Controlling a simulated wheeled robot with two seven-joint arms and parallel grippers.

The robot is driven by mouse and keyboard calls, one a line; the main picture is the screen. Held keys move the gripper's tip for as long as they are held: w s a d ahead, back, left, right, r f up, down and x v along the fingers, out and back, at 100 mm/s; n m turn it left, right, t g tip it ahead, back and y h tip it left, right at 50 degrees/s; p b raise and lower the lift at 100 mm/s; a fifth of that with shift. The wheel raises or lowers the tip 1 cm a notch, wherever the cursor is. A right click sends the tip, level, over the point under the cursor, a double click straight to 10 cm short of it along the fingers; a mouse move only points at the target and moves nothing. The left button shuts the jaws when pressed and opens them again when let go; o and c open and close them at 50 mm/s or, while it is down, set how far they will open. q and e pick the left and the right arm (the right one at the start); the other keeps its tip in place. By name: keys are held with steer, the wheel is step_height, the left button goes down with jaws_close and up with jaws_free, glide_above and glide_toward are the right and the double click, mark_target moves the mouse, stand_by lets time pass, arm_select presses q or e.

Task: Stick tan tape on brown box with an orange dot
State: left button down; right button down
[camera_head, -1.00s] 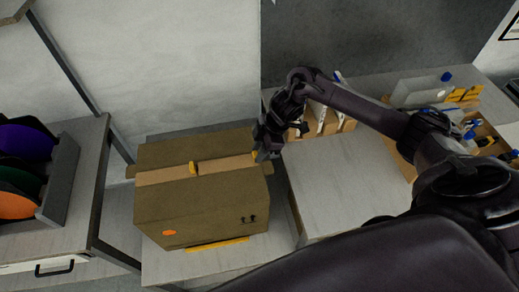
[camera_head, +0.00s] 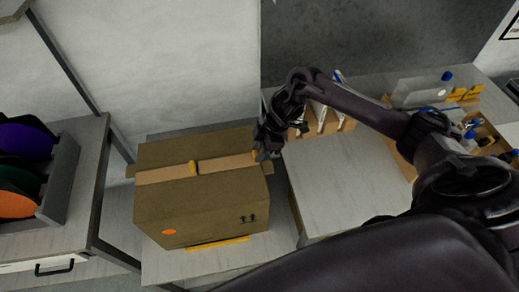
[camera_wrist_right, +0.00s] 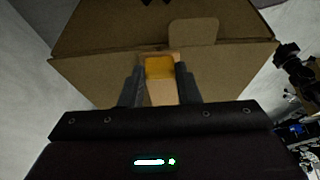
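A brown box (camera_head: 205,210) stands closed on a low table, with an orange dot (camera_head: 169,232) low on its front left. My right gripper (camera_head: 262,152) is at the box's right edge, at the tape's right end. In the right wrist view, the fingers of my right gripper (camera_wrist_right: 160,80) lie close on both sides of the tape's yellow end (camera_wrist_right: 160,67); any contact is hard to see. My left gripper is not in view.
A grey-topped surface (camera_head: 350,185) is right of the box, beneath my right arm. Behind it are a wooden organizer (camera_head: 325,120) and bins of supplies. A left table (camera_head: 85,165) holds a rack of coloured discs (camera_head: 20,160). Walls stand behind.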

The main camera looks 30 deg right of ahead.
steer(key=c, duration=1.3)
jaws_free()
steer(key=shift+s+f, duration=0.25)
steer(key=shift+f, duration=0.25)
steer(key=o, duration=0.3)
steer(key=shift+w, duration=0.2)
steer(key=shift+w+r, duration=0.1)
steer(key=shift+r, duration=0.05)
steer(key=shift+r, duration=0.1)
steer(key=w+b+v, duration=0.1)
steer(key=b+v, duration=0.1)
steer(key=v, duration=0.5)
steer(key=shift+s+r, duration=0.25)
steer(key=shift+s, duration=0.3)
steer(key=shift+d, duration=0.15)
